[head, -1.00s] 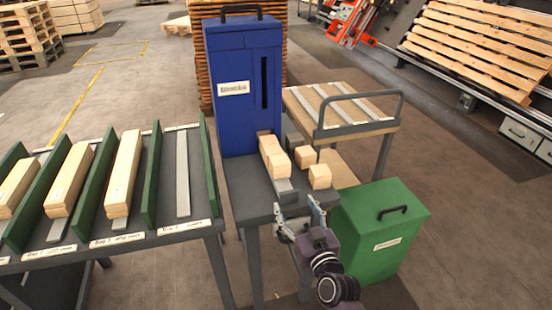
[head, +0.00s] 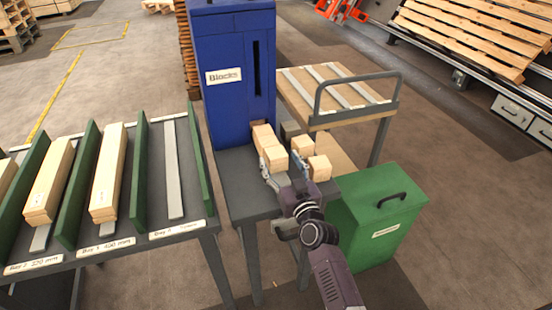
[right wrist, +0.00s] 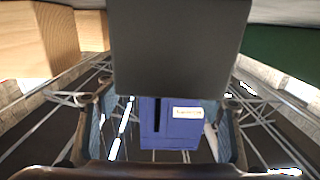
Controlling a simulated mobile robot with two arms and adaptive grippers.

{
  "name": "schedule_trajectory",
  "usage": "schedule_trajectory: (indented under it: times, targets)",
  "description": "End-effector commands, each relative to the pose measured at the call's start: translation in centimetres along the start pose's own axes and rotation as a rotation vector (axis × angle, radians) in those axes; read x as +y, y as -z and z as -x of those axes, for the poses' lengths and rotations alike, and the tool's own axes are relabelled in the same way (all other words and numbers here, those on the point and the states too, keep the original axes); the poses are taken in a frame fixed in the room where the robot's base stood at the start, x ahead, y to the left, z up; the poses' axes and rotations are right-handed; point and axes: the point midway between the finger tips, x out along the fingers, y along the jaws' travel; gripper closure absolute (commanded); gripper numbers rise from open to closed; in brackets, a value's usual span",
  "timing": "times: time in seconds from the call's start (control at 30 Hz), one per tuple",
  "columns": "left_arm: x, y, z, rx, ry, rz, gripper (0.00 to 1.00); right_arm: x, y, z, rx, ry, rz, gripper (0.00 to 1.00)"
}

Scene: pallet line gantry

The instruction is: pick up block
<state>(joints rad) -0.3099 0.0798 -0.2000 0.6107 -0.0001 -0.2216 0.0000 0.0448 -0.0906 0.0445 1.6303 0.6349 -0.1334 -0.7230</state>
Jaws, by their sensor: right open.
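Several pale wooden blocks stand on the dark table in front of the blue dispenser (head: 235,105) labelled "Blocks". A row of them leads out of its foot, with the front block (head: 275,159) nearest me. Two loose blocks, a rear one (head: 303,146) and a front one (head: 319,168), stand to its right. My right gripper (head: 285,172) is open, its fingers at the near end of the row, one on each side. Whether they touch the front block cannot be told. In the right wrist view, the open fingers (right wrist: 160,125) frame the dispenser, with a large dark surface above. My left gripper is out of view.
A green bin (head: 378,212) stands right of the table (head: 240,185). A cart (head: 350,120) with a grey handle is behind it. On the left, a rack with green dividers (head: 78,185) holds planks, and its rightmost bay (head: 173,170) is empty.

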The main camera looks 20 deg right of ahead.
Motion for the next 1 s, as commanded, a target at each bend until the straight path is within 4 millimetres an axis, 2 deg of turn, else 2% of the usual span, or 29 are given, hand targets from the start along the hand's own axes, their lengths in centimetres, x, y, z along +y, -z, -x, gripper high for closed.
schedule_trajectory:
  times: [0.1,0.2,0.47,0.87,1.0]
  targets:
    - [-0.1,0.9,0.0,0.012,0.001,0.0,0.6,0.0,0.0,-1.4,0.001,0.0,0.0,0.38]
    - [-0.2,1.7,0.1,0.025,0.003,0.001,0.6,0.0,0.0,-2.0,0.001,0.0,0.0,0.38]
    - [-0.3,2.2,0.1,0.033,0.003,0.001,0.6,0.0,0.0,-2.1,0.0,0.0,0.001,0.39]
    - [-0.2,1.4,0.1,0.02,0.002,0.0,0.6,0.0,0.0,-2.1,0.0,0.0,0.001,0.83]
    - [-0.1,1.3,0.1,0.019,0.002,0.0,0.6,0.0,0.0,-2.1,0.001,0.0,0.001,0.84]
